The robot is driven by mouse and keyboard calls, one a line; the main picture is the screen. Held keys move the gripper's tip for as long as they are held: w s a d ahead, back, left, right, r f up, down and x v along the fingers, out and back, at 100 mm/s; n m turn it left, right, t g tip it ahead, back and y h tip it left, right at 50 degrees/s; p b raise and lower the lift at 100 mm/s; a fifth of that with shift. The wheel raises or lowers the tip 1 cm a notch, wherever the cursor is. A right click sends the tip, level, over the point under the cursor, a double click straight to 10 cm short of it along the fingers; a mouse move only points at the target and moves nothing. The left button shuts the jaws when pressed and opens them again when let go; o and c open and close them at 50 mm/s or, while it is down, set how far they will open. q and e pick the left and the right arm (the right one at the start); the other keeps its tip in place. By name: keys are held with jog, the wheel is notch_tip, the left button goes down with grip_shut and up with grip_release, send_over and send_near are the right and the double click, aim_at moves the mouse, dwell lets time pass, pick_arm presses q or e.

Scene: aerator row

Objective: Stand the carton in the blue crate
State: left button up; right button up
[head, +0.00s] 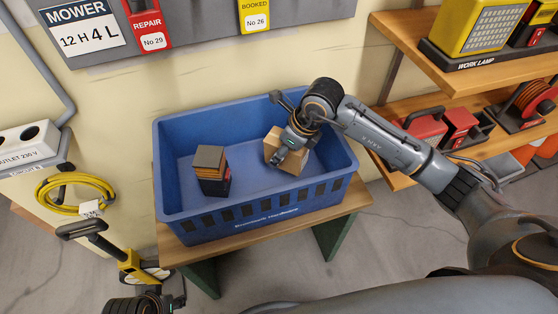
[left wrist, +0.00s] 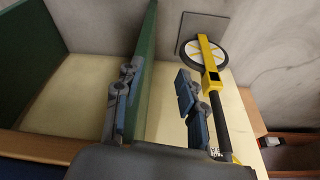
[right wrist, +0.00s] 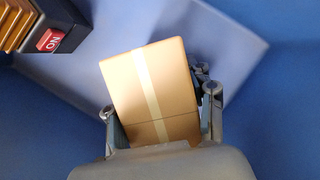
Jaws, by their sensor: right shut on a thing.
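The blue crate (head: 270,216) stands on a small wooden bench. The tan carton (head: 291,158) is inside the crate's right half, partly hidden by my right gripper (head: 283,152). In the right wrist view the carton (right wrist: 152,88), with a pale tape strip, sits between the two fingers of my right gripper (right wrist: 160,125), which is shut on it. Blue crate surface surrounds it there; I cannot tell whether the carton touches the floor. My left gripper (left wrist: 155,100) is open and empty, away from the crate, beside a green panel and a yellow-and-black tool.
The wooden bench (head: 183,250) has green legs. A yellow-and-black measuring wheel (left wrist: 210,75) stands near my left gripper. Wooden shelves (head: 400,40) with tools are at right.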

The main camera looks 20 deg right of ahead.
notch_tip(320, 180, down, 3)
jog(key=shift+r, duration=0.2)
pick_arm(q)
jog(key=shift+b+v, duration=0.3)
jog(key=shift+v, duration=0.85)
pick_arm(e)
jog(key=shift+f, duration=0.45)
pick_arm(q)
jog(key=shift+w, duration=0.15)
pick_arm(e)
jog(key=o, duration=1.5)
jog(key=shift+f, duration=0.1)
pick_arm(q)
jog(key=shift+r, duration=0.3)
pick_arm(e)
jog(key=shift+o, duration=0.2)
pick_arm(q)
jog(key=shift+r, duration=0.1)
notch_tip(320, 180, down, 8)
jog(key=p, duration=0.2)
jog(key=shift+w+r, duration=0.2)
pick_arm(e)
jog(key=v, duration=1.2)
jog(key=shift+a, duration=0.1)
pick_arm(q)
jog(key=shift+d, duration=0.1)
